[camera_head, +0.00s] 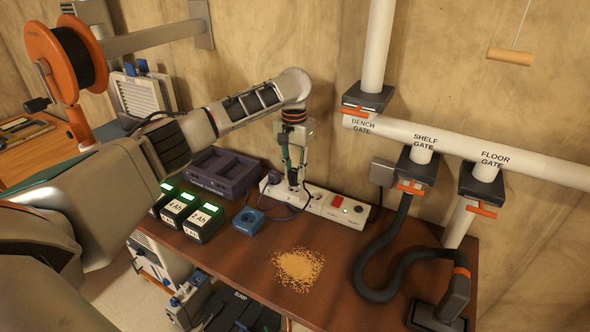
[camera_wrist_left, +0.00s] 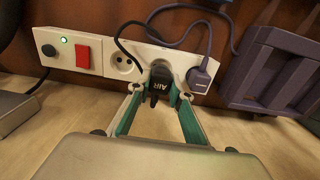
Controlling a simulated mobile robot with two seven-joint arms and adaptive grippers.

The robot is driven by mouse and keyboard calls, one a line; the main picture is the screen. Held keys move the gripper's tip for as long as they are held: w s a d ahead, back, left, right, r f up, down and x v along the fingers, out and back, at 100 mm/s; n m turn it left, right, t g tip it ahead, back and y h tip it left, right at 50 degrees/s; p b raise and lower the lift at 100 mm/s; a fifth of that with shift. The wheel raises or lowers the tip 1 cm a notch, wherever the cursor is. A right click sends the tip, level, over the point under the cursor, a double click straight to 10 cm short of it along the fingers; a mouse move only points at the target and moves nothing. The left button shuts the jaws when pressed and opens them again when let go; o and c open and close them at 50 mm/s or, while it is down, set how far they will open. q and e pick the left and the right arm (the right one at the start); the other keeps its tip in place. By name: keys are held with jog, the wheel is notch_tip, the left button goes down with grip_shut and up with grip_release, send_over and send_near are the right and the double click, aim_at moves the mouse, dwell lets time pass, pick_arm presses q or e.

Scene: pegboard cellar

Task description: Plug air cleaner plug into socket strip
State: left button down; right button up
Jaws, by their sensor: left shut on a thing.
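The white socket strip (camera_head: 336,208) lies along the back of the brown bench and also spans the wrist view (camera_wrist_left: 112,62). My left gripper (camera_head: 292,178) points down at the strip's left part. In the wrist view its green-lined fingers (camera_wrist_left: 160,92) are shut on a black plug marked AIR (camera_wrist_left: 159,80). The plug is in front of a socket, very close to the strip; I cannot tell whether its pins are in. Its black cable loops up and left. A purple-grey plug (camera_wrist_left: 203,74) sits in the neighbouring socket. The socket on the plug's other side is empty. My right gripper is not in view.
A red switch (camera_head: 337,201) is at the strip's end. A purple tray (camera_head: 222,172), several green-lit battery packs (camera_head: 203,222) and a blue round-topped device (camera_head: 249,221) stand left. A sawdust pile (camera_head: 299,268) lies in front; a black hose (camera_head: 372,275) runs right.

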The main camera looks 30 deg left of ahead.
aim_at(294, 180)
pick_arm(q)
jog(key=shift+s+f, duration=0.1)
jog(key=shift+f, duration=1.5)
dwell(4.6)
jog(key=shift+r, duration=0.45)
dwell(0.4)
jog(key=shift+r, duration=0.1)
jog(key=shift+f, duration=0.5)
dwell(0.4)
